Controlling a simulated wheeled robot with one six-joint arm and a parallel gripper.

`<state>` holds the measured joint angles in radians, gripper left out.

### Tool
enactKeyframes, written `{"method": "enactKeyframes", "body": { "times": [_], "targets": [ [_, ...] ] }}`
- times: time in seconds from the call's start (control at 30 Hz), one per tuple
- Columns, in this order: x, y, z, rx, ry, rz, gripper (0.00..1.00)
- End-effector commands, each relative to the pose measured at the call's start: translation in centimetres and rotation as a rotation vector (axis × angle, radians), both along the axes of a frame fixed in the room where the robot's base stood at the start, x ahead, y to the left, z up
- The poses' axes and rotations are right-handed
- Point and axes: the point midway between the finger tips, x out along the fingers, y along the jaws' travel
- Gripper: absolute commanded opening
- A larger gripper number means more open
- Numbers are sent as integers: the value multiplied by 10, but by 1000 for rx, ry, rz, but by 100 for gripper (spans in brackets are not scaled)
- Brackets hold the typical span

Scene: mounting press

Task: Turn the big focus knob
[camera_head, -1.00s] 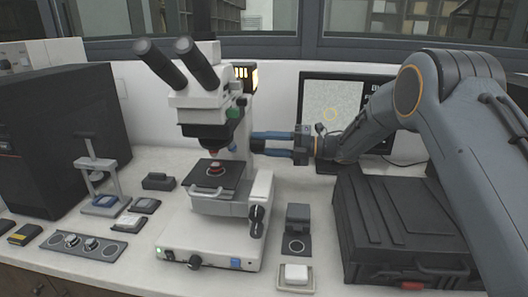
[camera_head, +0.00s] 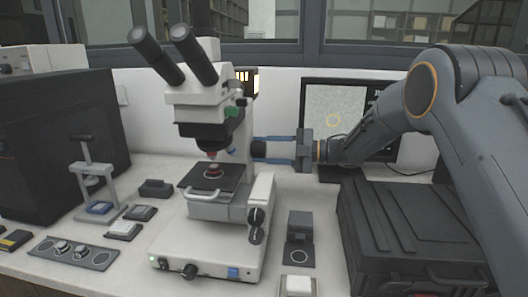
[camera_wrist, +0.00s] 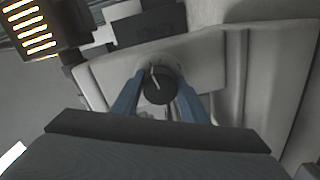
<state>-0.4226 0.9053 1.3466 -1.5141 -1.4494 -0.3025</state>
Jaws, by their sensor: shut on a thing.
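The big focus knob is a black round knob (camera_head: 258,149) on the right side of the white microscope (camera_head: 222,130). In the wrist view the knob (camera_wrist: 158,88) has a pale line on its face and sits between two blue fingers. My gripper (camera_head: 268,149) reaches in from the right, level with the knob, with its fingers shut on it. In the wrist view my gripper (camera_wrist: 157,100) has one finger on each side of the knob. The exact finger contact is partly hidden.
Two smaller black knobs (camera_head: 256,225) sit low on the microscope's right side. A large black case (camera_head: 400,235) stands under my arm. A monitor (camera_head: 333,120) stands behind. A small dark block (camera_head: 299,225) stands right of the microscope base.

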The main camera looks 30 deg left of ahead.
Motion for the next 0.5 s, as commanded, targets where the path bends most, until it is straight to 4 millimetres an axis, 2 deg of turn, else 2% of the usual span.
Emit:
{"method": "enactKeyframes", "body": {
  "times": [0.47,0.5],
  "targets": [
    [0,0,-1,-5,11,-1,17],
    [0,0,-1,-5,11,-1,45]
  ]
}}
